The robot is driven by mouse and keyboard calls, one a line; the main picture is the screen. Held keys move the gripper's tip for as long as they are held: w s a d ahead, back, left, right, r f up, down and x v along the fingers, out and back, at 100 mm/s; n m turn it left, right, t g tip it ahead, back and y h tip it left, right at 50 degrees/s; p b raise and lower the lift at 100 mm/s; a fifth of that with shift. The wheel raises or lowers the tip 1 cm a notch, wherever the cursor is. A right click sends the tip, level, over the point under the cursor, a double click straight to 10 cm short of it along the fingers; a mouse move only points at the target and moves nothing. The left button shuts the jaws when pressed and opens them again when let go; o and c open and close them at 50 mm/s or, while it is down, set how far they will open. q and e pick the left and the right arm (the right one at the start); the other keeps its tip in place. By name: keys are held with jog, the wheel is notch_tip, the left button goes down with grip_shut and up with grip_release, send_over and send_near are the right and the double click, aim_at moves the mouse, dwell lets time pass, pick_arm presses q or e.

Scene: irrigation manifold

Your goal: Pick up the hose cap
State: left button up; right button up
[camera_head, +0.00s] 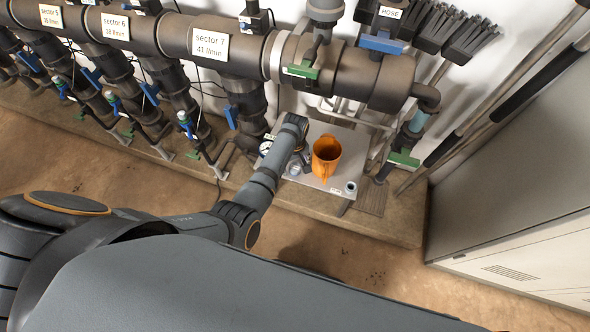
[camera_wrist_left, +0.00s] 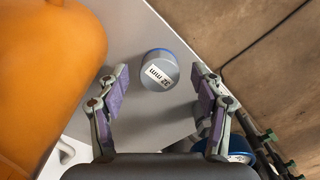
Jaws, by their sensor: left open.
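The hose cap (camera_wrist_left: 159,72) is a small grey cylinder with a blue rim and a "32 mm" label. It stands on the pale table top ahead of my left gripper, between the lines of its two fingers in the left wrist view. A small grey cylinder (camera_head: 295,170), which looks like this cap, shows by the hand in the head view. My left gripper (camera_wrist_left: 157,95) is open, with nothing between its pads. It also shows in the head view (camera_head: 302,157), reaching down over the table. My right gripper is not in view.
An orange jug (camera_head: 326,153) stands close beside the left gripper; it fills the left of the wrist view (camera_wrist_left: 45,75). Another small grey cylinder (camera_head: 350,187) is near the table's (camera_head: 322,184) front corner. Thick pipes (camera_head: 240,50) run behind and above. A grey cabinet (camera_head: 520,170) is at right.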

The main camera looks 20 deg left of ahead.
aim_at(295, 167)
pick_arm(q)
jog(key=shift+c, duration=0.4)
jog(key=c, duration=1)
notch_tip(295, 167, up, 3)
jog(key=shift+w+p, duration=0.1)
jog(key=shift+p, duration=0.55)
jog(key=s+a+r+p, duration=0.1)
jog(key=s+a+r, duration=0.1)
jog(key=s+r, duration=0.1)
jog(key=s+a+r+p, duration=0.1)
jog(key=s+a+r, duration=0.1)
jog(key=s, duration=0.3)
jog(key=s+a+r+p, duration=0.2)
jog(key=s+a+r, duration=0.1)
jog(key=s+r, duration=0.1)
jog(key=shift+a+r, duration=0.1)
jog(key=shift+r, duration=0.3)
